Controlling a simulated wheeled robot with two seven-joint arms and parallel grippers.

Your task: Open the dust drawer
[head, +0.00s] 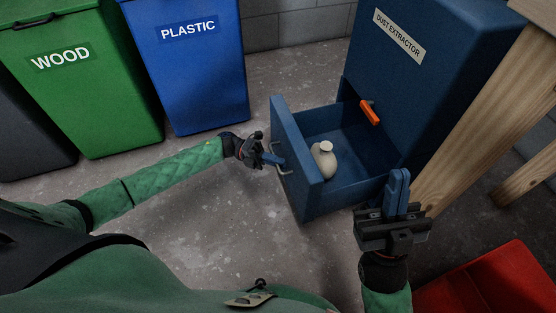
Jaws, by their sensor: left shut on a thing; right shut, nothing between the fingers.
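The dust extractor (440,75) is a dark blue cabinet with a labelled upper face. Its dust drawer (285,135) stands pulled out toward the left, with its inside showing. A pale, bottle-like thing (324,160) and an orange-red thing (370,112) show at the drawer; the pale one stands inside it. My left gripper (272,158) is shut on the metal handle (283,168) on the drawer's front. My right gripper (398,190) is shut and empty, in front of the drawer's near right side; whether it touches the drawer I cannot tell.
A green WOOD bin (90,100) and a blue PLASTIC bin (200,85) stand at the back left. A wooden bench leg (480,120) stands at the right. A red container (485,285) is at the bottom right. The concrete floor (190,215) left of the drawer is clear.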

